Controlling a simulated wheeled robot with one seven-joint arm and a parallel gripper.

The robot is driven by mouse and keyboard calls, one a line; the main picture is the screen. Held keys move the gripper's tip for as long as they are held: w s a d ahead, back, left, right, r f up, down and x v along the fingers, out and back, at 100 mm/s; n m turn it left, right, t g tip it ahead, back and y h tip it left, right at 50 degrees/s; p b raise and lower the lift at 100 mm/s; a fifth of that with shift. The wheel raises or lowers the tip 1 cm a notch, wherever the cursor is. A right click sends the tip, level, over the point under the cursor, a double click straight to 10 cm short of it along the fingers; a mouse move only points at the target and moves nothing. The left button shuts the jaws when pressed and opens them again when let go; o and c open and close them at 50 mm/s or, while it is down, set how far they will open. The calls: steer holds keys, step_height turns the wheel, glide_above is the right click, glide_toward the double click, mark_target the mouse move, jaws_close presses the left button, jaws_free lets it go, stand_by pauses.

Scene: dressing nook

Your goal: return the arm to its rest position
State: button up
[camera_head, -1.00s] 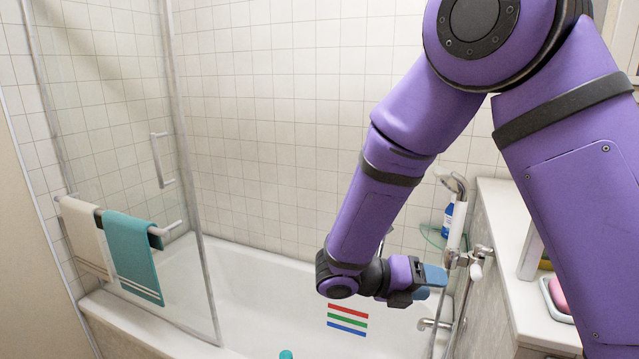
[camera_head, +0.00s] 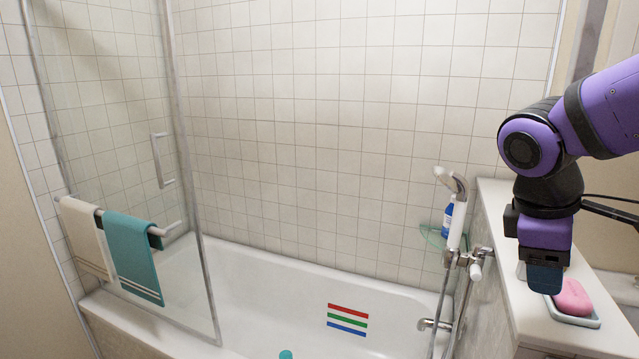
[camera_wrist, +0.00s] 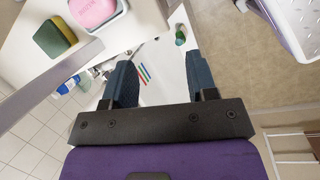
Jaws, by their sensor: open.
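My purple arm is folded at the right side of the head view. My gripper (camera_head: 544,278) points down above the ledge, in front of the pink soap. In the wrist view my gripper (camera_wrist: 163,85) shows two dark blue fingers standing apart with nothing between them. The bathtub's white inside shows beyond the fingers.
A pale ledge (camera_head: 497,215) carries a pink soap (camera_head: 572,297) in a dish. The wrist view also shows a green and yellow sponge (camera_wrist: 55,38). The bathtub (camera_head: 255,290), shower fixture (camera_head: 459,215), blue bottle (camera_head: 447,218), teal towel (camera_head: 133,255) and glass screen (camera_head: 110,130) stand to the left.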

steer(key=s+r+m+t+y, duration=0.3)
steer(key=s+r+m+t, duration=0.2)
steer(key=m, duration=0.5)
steer(key=shift+s+d+r+y, duration=0.15)
steer(key=shift+s+y, duration=0.15)
steer(key=shift+s, duration=0.35)
stand_by(1.4)
